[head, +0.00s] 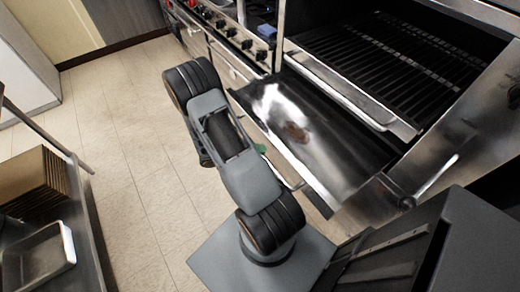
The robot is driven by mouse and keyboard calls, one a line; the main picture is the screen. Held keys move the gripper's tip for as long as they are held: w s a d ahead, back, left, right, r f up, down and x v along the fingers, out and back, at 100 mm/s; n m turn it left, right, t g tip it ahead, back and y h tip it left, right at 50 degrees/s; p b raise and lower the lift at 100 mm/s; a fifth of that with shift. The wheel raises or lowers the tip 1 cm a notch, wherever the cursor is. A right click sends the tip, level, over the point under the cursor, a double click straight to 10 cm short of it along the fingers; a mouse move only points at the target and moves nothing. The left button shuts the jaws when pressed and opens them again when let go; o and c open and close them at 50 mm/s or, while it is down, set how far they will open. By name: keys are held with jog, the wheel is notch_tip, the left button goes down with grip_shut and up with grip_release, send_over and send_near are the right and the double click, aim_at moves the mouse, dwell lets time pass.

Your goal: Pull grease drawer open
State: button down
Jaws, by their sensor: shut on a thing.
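A wide shiny metal panel (345,145), which looks like the grease drawer, juts out below the grill grate (400,55). It has a bright reflection and a brownish patch on its surface. Its front edge runs down to the right, and my arm covers part of the front. I cannot tell how far it stands out. My arm rises from its base and bends in front of the grill. My gripper is hidden behind my own arm links, so its fingers and hold do not show. A small green piece (260,148) peeks out beside the arm at the panel's front edge.
A range with black knobs (247,43) stands beyond the grill. A metal handle (437,182) sticks out at the right. A shelf with a pale tray (38,262) and brown boards (55,172) lines the left. The tiled floor (125,120) between is clear.

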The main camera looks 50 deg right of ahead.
jog(key=c, duration=1.1)
grip_release()
jog(key=b+v, duration=0.1)
jog(key=v, duration=1.3)
